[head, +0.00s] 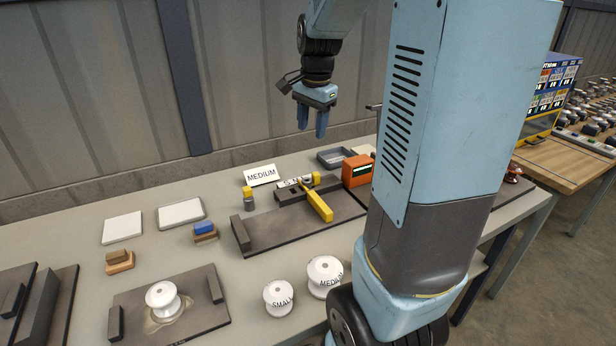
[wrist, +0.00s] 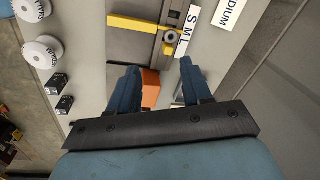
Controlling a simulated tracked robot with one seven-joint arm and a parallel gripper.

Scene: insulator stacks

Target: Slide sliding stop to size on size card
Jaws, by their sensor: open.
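The size card (head: 262,175) reads MEDIUM and stands behind the measuring fixture; part of it shows in the wrist view (wrist: 236,10). The sliding stop (head: 320,206) is a yellow bar with a round grey knob, on a dark rail. It also shows in the wrist view (wrist: 135,24). A white S M L scale (wrist: 188,28) lies beside the rail. The knob is nearer M and L than S; the exact mark is unclear. My gripper (head: 312,130) is open and empty, high above the table behind the fixture. Its fingers also show in the wrist view (wrist: 160,72).
An orange box (head: 357,170) with a display stands right of the rail, with a grey tray (head: 345,157) behind. White insulators marked SMALL (head: 279,298) and MEDIUM (head: 324,276) stand in front. Another insulator (head: 163,298) sits on a dark plate at left. A yellow-topped post (head: 248,198) stands left of the rail.

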